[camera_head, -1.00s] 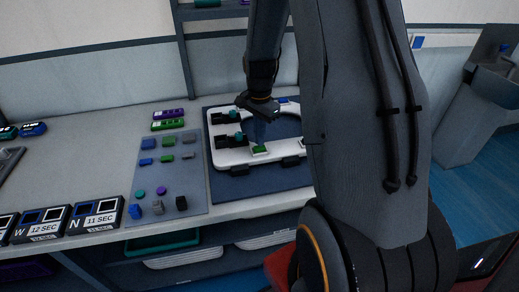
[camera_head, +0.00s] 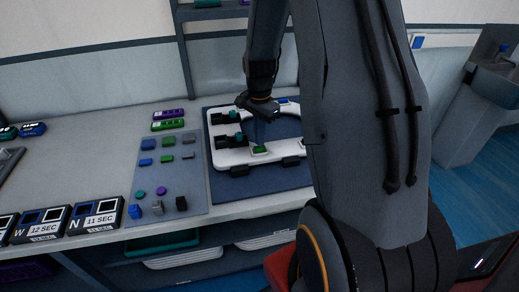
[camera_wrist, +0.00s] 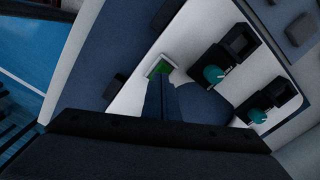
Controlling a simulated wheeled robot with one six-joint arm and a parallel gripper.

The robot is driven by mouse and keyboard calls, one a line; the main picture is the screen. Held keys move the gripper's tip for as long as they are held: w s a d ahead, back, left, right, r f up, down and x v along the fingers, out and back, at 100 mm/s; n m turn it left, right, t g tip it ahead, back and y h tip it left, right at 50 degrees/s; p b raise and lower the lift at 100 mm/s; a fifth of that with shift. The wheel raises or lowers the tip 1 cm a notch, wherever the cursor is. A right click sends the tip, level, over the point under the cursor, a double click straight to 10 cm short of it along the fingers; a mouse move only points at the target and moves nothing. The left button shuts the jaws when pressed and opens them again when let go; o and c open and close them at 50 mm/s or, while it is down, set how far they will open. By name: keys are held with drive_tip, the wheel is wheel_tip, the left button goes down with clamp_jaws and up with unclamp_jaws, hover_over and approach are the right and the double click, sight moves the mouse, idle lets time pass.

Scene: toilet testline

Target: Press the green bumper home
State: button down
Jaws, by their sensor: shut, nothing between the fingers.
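The green bumper (camera_head: 260,149) sits on the near edge of the white toilet seat part (camera_head: 232,157), on a dark blue mat. My gripper (camera_head: 258,140) is shut and empty, pointing down just above or on the bumper. In the wrist view the green bumper (camera_wrist: 160,68) lies in a pale recess on the white part, right at the tips of my shut gripper (camera_wrist: 161,84). I cannot tell whether the fingertips touch it. The fingers hide part of it.
Black blocks with teal knobs (camera_wrist: 213,74) stand on the white part beside my gripper. Left of the mat, a grey tray (camera_head: 178,180) holds small blue, green, purple and dark pieces. Labelled timer boxes (camera_head: 97,214) stand at the table's front left.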

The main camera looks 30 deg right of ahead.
drive_tip(key=shift+f+b, duration=0.45)
drive_tip(key=shift+f, duration=0.45)
idle(1.0)
idle(0.4)
wheel_tip(320, 180, up, 8)
drive_tip(key=p, duration=0.5)
drive_tip(key=shift+p, duration=0.35)
idle(0.5)
